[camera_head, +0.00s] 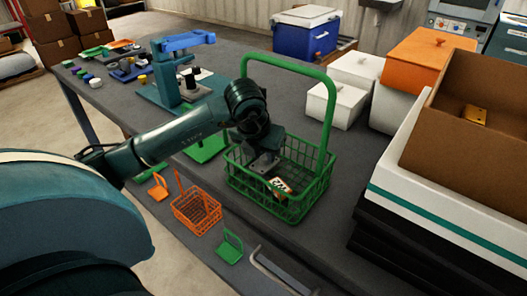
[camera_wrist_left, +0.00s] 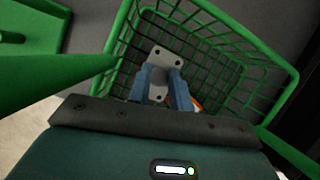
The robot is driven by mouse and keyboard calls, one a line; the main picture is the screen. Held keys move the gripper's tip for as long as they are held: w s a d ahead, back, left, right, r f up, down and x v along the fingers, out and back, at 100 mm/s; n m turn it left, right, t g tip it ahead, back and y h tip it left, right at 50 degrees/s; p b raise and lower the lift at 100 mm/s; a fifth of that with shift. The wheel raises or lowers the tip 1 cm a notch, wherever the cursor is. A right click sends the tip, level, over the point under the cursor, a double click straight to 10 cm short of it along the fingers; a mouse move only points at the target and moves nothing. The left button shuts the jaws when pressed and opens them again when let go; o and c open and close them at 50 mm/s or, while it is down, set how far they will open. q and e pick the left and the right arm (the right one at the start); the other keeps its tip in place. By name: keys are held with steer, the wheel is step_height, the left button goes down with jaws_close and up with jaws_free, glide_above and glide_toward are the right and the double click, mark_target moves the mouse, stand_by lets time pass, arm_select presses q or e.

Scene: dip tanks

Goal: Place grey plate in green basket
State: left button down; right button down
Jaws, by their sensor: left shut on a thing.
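The green basket (camera_head: 313,187) stands on the dark table with its tall handle upright. It also fills much of the left wrist view (camera_wrist_left: 262,52). My left gripper (camera_head: 263,165) reaches down inside the basket. In the left wrist view its two blue fingers (camera_wrist_left: 163,80) are shut on the grey plate (camera_wrist_left: 166,58), a small light grey piece with holes. The plate is over the basket's interior; I cannot tell whether it touches the bottom. In the head view the plate is hard to make out beneath the gripper. My right gripper is not in view.
An orange-and-white item (camera_head: 281,185) lies in the basket. A small orange basket (camera_head: 197,211) and a small green piece (camera_head: 230,246) are in front. White boxes (camera_head: 335,104) and a brown carton (camera_head: 470,130) stand right. A blue cooler (camera_head: 305,36) is behind.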

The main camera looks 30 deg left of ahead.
mark_target(258, 171)
arm_select(q)
steer(key=shift+f, duration=0.95)
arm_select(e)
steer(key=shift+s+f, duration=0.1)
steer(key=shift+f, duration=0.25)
arm_select(q)
steer(key=shift+f, duration=0.15)
steer(key=c, duration=1.3)
jaws_free()
steer(key=shift+s, duration=0.1)
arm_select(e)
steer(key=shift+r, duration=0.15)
arm_select(q)
steer(key=v, duration=0.7)
steer(key=shift+s+r, duration=0.1)
steer(key=shift+r, duration=0.25)
